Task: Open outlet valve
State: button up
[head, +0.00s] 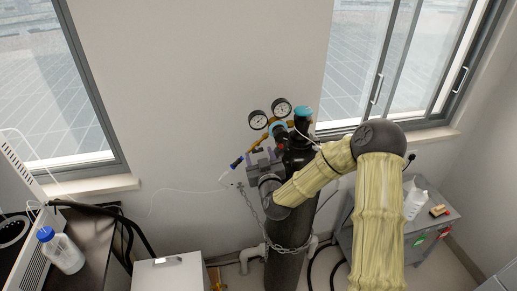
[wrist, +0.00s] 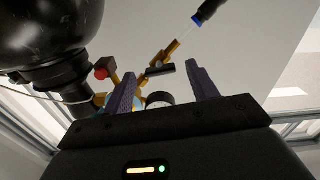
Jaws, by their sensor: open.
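My gripper (head: 262,158) is open beside the regulator on top of the dark gas cylinder (head: 284,268). In the wrist view its two purple-grey fingers (wrist: 162,85) stand apart with nothing held. A short dark handle (wrist: 161,69) on the brass outlet line (wrist: 171,49) shows between and beyond the fingertips; it looks like the outlet valve. I cannot tell the distance to it. The line leads to a blue-and-black end piece (head: 237,163), apart from the fingers. In the head view the handle is not clearly seen, with the gripper close by.
Two round gauges (head: 269,114) rise above the regulator. A red knob (wrist: 101,73) shows left of the fingers. A chain (head: 286,248) circles the cylinder. A white box (head: 171,273), a bottle (head: 62,252) and a grey side table (head: 430,212) stand around it.

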jog(key=shift+w+a, duration=0.2)
jog(key=shift+w, duration=0.7)
jog(key=shift+c, duration=0.5)
jog(key=c, duration=0.9)
